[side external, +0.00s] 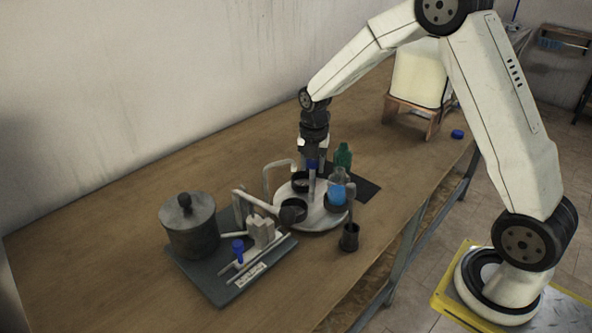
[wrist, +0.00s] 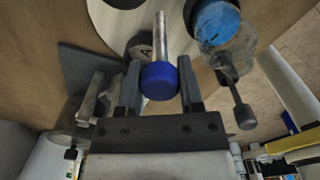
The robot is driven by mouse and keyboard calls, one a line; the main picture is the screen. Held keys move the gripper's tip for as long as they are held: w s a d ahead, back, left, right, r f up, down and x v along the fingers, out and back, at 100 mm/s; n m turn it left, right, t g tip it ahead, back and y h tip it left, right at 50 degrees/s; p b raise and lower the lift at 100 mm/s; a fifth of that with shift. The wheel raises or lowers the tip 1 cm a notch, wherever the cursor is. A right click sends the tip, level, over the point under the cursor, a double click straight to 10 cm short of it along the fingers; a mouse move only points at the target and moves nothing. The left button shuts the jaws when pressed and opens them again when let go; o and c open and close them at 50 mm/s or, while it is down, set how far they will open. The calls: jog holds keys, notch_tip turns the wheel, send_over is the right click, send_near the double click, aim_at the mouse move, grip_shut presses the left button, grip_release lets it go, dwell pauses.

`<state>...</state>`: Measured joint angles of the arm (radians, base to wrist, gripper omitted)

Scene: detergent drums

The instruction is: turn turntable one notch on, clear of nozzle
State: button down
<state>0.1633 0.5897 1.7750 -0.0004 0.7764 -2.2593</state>
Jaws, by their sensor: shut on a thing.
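The turntable (side external: 322,219) is a pale round disc with dark cup-like holders on it. A clear bottle with blue liquid (side external: 338,188) stands in its right holder; it also shows at the top of the wrist view (wrist: 222,28). My gripper (side external: 312,158) points down over the disc, shut on the blue knob (wrist: 160,80) of an upright metal post (side external: 311,187). In the wrist view the knob sits between my two fingers. The nozzle (side external: 262,202) seems to be the pale pipe reaching over the disc's left edge, its dark end (side external: 292,211) close to a holder; I cannot tell whether they touch.
A lidded dark pot (side external: 190,228) and pale blocks (side external: 261,232) stand on a grey plate (side external: 222,291) at left. A green bottle (side external: 343,155) is behind the disc, a black cup (side external: 349,239) in front. A tank (side external: 417,75) stands far right. The table's left rear is clear.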

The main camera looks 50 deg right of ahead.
jog(key=shift+c, duration=1.8)
grip_release()
jog(key=shift+r, duration=3.5)
